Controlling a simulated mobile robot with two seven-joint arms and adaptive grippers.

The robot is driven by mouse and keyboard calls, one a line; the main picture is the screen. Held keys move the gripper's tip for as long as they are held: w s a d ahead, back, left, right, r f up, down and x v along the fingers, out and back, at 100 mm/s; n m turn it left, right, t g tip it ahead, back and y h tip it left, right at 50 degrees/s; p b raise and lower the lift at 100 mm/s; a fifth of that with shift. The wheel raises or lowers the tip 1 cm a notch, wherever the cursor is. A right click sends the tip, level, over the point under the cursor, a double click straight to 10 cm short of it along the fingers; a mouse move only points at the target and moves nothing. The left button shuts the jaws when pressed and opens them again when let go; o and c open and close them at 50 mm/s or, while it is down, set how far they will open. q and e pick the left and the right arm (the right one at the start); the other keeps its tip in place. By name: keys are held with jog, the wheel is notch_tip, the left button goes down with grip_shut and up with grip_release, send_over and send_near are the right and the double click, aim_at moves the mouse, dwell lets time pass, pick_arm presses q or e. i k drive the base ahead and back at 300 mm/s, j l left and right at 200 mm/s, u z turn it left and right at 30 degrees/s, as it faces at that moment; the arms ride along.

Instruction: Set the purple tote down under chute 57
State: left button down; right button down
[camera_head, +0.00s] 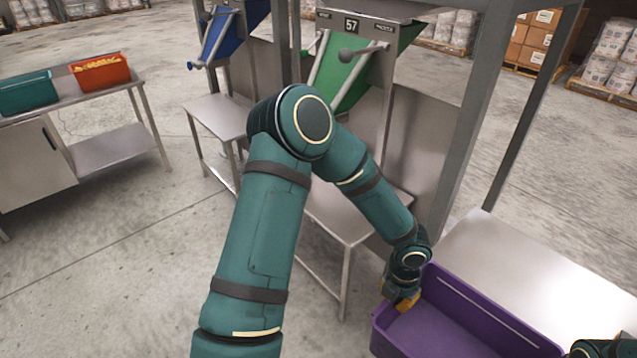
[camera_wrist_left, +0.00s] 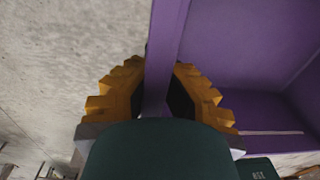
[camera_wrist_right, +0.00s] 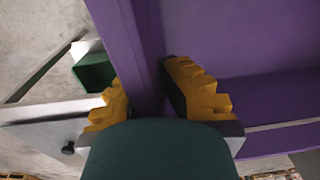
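The purple tote (camera_head: 455,322) is at the lower right in the head view, open at the top; the part I see inside is empty. My left gripper (camera_head: 402,298) is shut on its left wall, with a yellow finger on each side of the wall in the left wrist view (camera_wrist_left: 160,92). My right gripper (camera_wrist_right: 147,98) is shut on another wall in the right wrist view; it is out of sight in the head view. Chute 57 (camera_head: 345,75) is green, with a number sign (camera_head: 352,25). The steel stand (camera_head: 335,215) below it looks bare where visible; my left arm hides part.
A bare steel table (camera_head: 540,270) is at the right, beside the tote. Grey posts (camera_head: 468,115) rise between it and the chute. A blue chute (camera_head: 220,35) over another stand (camera_head: 215,115) is to the left. Teal (camera_head: 27,92) and orange (camera_head: 100,72) totes stand on a far-left bench.

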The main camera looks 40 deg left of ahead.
aim_at(321, 184)
jog(key=j, duration=0.7)
jog(key=i+j, duration=0.15)
jog(key=j, duration=1.2)
jog(key=i+j, duration=0.1)
jog(key=j, duration=0.6)
jog(key=i+j, duration=0.3)
jog(key=j, duration=0.2)
jog(key=i+j+z, duration=0.1)
jog(key=i+j, duration=0.6)
jog(key=i, duration=0.05)
